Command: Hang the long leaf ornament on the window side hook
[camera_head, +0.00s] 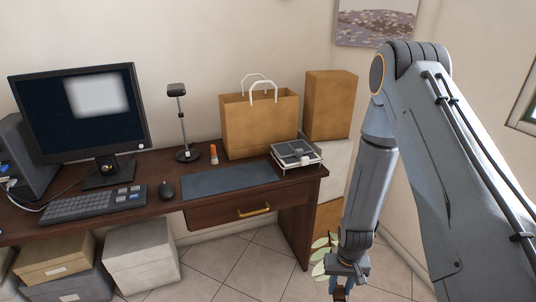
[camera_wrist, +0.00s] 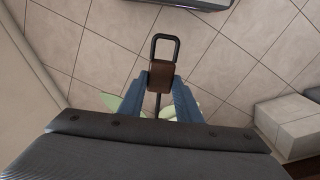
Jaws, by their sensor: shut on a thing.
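My gripper (camera_head: 341,288) hangs low at the lower right of the head view, over the tiled floor to the right of the desk. It is shut on the long leaf ornament, whose pale green leaves (camera_head: 319,257) show beside my wrist. In the wrist view my two blue fingers (camera_wrist: 161,85) clamp the ornament's brown block (camera_wrist: 161,74). A dark open loop (camera_wrist: 165,42) sticks out past the block, and leaves show behind the fingers. The rest of the ornament is hidden by my gripper. I cannot see the window side hook in either view.
A dark wood desk (camera_head: 306,178) holds a monitor (camera_head: 80,115), keyboard, lamp, paper bag (camera_head: 262,125) and trays. Cardboard boxes (camera_head: 331,105) are stacked at its right end. A framed edge (camera_head: 526,105), perhaps a window, shows on the right wall. Floor around my gripper looks clear.

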